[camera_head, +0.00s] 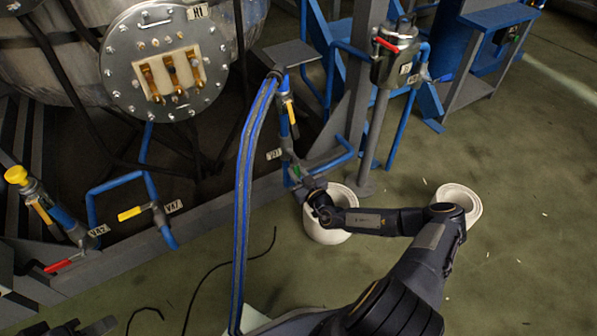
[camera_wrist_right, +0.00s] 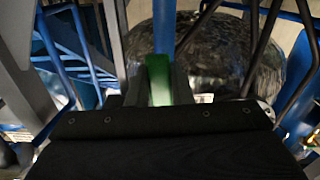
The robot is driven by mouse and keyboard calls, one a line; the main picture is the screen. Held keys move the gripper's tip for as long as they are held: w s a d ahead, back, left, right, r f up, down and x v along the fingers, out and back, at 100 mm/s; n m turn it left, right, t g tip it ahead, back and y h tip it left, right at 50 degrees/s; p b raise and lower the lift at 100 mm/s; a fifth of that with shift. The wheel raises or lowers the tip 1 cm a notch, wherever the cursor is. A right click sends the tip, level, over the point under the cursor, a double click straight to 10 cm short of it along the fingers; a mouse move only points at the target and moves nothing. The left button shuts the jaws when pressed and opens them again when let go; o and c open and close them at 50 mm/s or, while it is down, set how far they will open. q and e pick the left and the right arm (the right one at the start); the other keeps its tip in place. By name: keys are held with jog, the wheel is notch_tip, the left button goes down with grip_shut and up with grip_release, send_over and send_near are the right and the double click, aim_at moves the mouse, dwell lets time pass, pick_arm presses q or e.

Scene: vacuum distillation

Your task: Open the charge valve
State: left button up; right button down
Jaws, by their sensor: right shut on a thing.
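A valve with a green handle sits on the blue pipe beside a white tag (camera_head: 274,154), low on the frame in the head view. My right gripper (camera_head: 297,181) reaches it from the right and is shut on the green handle (camera_wrist_right: 158,80). The wrist view shows the handle upright between the fingers. The gripper hides most of the valve body in the head view. I cannot tell the handle's exact angle to the pipe. At the bottom left edge, a dark part of my left gripper (camera_head: 80,328) shows, mostly cut off.
A large metal vessel with a round bolted flange (camera_head: 168,60) stands at the upper left. Blue hoses (camera_head: 245,200) hang left of my right arm. White round pots (camera_head: 460,200) stand on the floor. A red-handled valve (camera_head: 62,265) is at the left.

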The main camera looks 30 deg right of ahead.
dwell(0.4)
jog(key=c, duration=1.3)
grip_release()
jog(key=shift+s, duration=0.1)
jog(key=shift+s, duration=0.4)
jog(key=s, duration=0.2)
jog(key=s+p, duration=0.1)
jog(key=s, duration=0.1)
jog(key=s+p, duration=0.1)
jog(key=s, duration=0.2)
jog(key=shift+d, duration=0.3)
